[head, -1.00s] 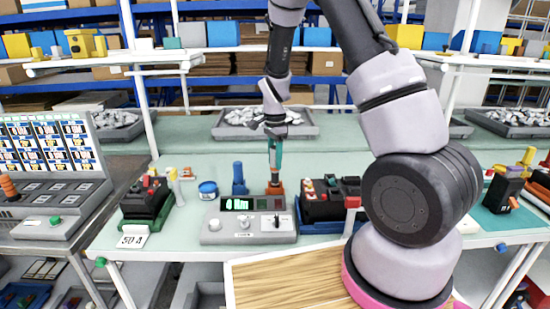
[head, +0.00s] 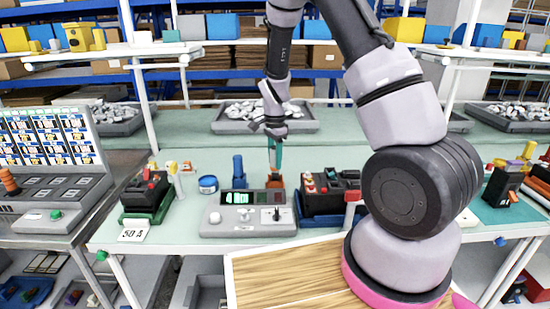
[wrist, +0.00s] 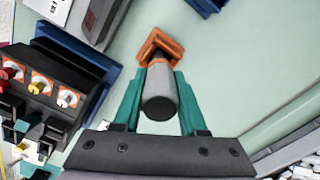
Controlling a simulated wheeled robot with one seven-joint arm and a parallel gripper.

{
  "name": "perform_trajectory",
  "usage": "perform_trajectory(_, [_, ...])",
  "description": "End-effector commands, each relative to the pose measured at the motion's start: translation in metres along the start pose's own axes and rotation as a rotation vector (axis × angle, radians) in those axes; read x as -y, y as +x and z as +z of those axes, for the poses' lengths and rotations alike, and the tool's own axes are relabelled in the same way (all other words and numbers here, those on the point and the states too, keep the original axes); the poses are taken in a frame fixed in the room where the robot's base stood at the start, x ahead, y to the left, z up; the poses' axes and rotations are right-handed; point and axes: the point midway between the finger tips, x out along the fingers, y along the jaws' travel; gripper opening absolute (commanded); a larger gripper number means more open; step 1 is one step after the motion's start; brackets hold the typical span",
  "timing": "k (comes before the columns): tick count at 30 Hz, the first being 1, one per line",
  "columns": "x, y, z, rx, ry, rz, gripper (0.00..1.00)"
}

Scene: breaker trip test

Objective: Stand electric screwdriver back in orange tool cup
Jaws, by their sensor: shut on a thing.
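The electric screwdriver (wrist: 160,95) has a grey body with a dark end that faces the wrist camera. My gripper (wrist: 159,85) has teal fingers shut on it, one on each side. The orange tool cup (wrist: 168,41) is right beyond the screwdriver in the wrist view, and the screwdriver's far end overlaps its opening. How deep it sits is hidden. In the head view my gripper (head: 275,158) points straight down over the orange tool cup (head: 275,182), with the screwdriver mostly hidden between the fingers.
A blue holder (head: 239,172) stands just left of the cup. A grey tester with a green display (head: 246,215) is in front. Black breaker units stand at right (head: 330,193) and left (head: 147,195). A grey parts tray (head: 264,119) is behind; green bench between is clear.

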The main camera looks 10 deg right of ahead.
Motion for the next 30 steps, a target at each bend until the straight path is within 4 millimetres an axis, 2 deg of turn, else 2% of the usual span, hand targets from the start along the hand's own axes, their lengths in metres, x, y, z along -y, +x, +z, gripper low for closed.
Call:
perform_trajectory(23, [0.0, 0.019, 0.0, 0.0, 0.001, 0.001, 0.0])
perform_trajectory(24, [0.0, 0.019, 0.0, 0.0, 0.001, 0.0, 0.53])
perform_trajectory(26, [0.0, 0.019, 0.0, 0.0, 0.0, 0.0, 0.76])
perform_trajectory(30, [0.0, 0.019, 0.0, 0.0, 0.001, 0.0, 0.76])
